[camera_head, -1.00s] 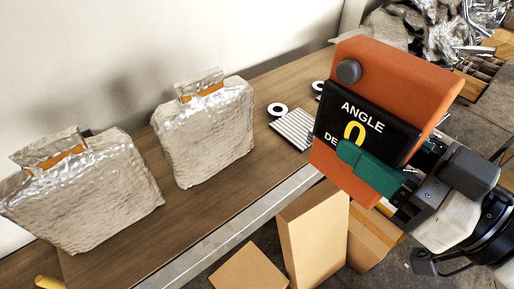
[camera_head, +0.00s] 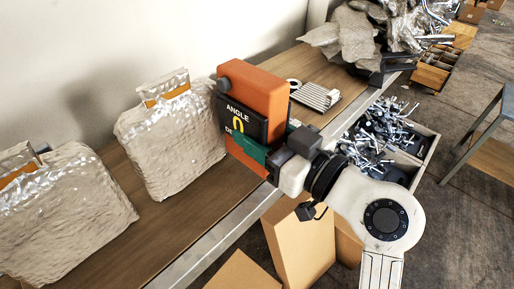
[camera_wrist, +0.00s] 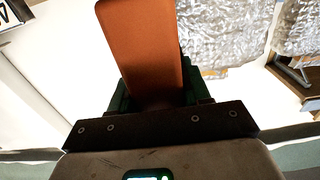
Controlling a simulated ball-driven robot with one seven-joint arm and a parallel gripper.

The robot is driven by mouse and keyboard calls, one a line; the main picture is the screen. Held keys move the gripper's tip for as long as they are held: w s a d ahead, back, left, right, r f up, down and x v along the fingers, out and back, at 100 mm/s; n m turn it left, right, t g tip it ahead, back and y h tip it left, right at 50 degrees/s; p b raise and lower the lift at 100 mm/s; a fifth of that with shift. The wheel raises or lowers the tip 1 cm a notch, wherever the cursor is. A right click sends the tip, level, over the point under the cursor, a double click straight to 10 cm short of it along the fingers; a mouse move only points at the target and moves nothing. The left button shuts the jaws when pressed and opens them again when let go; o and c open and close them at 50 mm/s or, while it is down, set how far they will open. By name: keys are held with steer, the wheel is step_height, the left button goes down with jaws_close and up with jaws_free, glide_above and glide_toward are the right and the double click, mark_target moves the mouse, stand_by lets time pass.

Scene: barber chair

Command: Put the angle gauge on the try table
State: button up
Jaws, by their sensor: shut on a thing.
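The angle gauge (camera_head: 268,92) is an orange block with a black face reading "ANGLE" and a yellow 0. My gripper (camera_head: 247,147) is shut on it, with a green finger across its lower face. The gauge is tilted and appears above the wooden bench top (camera_head: 165,232), just right of a foil bag; I cannot tell whether it touches either. In the wrist view the orange gauge (camera_wrist: 143,50) stands between the green fingers (camera_wrist: 158,98). I cannot tell for certain which surface is the try table.
Two silver foil bags (camera_head: 172,140) (camera_head: 62,215) stand on the bench. A ribbed metal piece (camera_head: 318,96) lies behind the gauge. Cardboard boxes (camera_head: 300,245) and a bin of metal parts (camera_head: 375,135) are below the bench edge. A grey-framed table (camera_head: 490,122) stands at right.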

steer(key=shift+w+a+f, duration=0.15)
steer(key=shift+a+f, duration=0.05)
steer(key=shift+f, duration=0.15)
steer(key=shift+f+b, duration=0.45)
steer(key=shift+f, duration=1.15)
steer(key=o, duration=1.2)
steer(key=shift+f, duration=0.1)
steer(key=shift+d, duration=0.2)
steer(key=v, duration=1.1)
steer(key=shift+s+d, duration=0.15)
steer(key=shift+s, duration=0.15)
